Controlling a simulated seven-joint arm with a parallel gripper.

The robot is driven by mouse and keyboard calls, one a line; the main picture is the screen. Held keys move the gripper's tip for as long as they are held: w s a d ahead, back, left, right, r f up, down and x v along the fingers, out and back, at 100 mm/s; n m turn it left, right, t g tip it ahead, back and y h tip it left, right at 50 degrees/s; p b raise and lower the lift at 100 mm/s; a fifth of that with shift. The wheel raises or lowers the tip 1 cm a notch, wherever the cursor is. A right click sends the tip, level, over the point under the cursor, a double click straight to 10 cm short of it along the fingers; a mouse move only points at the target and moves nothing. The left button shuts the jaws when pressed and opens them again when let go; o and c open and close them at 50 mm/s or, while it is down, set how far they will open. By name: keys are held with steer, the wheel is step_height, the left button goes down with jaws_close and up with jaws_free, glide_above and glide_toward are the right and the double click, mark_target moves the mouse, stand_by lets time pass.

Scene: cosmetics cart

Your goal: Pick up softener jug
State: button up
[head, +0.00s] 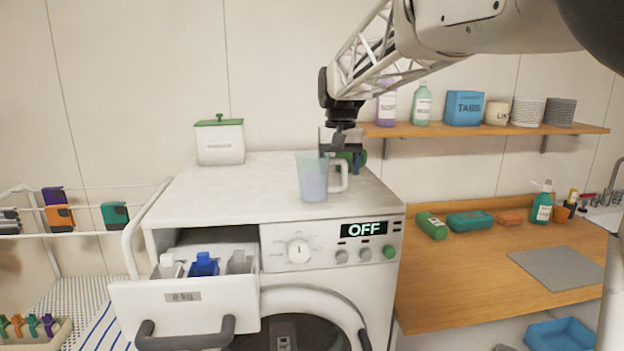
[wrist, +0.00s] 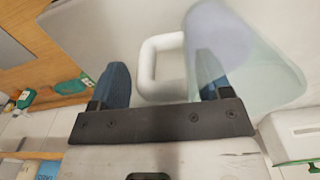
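The softener jug (head: 313,181) is a translucent cup with pale lavender contents and a white handle. It stands upright on top of the white washing machine (head: 235,190), near its front right. It also shows at the upper right of the wrist view (wrist: 245,60). My gripper (head: 341,160) is just above and behind the handle in the head view. In the wrist view its blue fingers (wrist: 163,80) are apart, with the white handle (wrist: 145,65) showing between them. The right finger overlaps the jug's translucent body. Whether either finger touches the jug is unclear.
A white box with a green lid (head: 220,142) stands at the machine's back left. The detergent drawer (head: 190,290) is pulled out. A shelf (head: 490,130) with bottles is at right. The machine top's middle is clear.

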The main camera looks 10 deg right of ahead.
steer(key=c, duration=0.9)
steer(key=shift+r, duration=0.3)
steer(key=shift+r, duration=1.55)
steer(key=shift+s+r, duration=0.25)
steer(key=shift+s, duration=2.35)
steer(key=shift+s+r, duration=0.2)
steer(key=shift+s, duration=2.45)
steer(key=shift+s+r, duration=0.25)
steer(key=shift+s, duration=2.35)
steer(key=shift+s, duration=0.15)
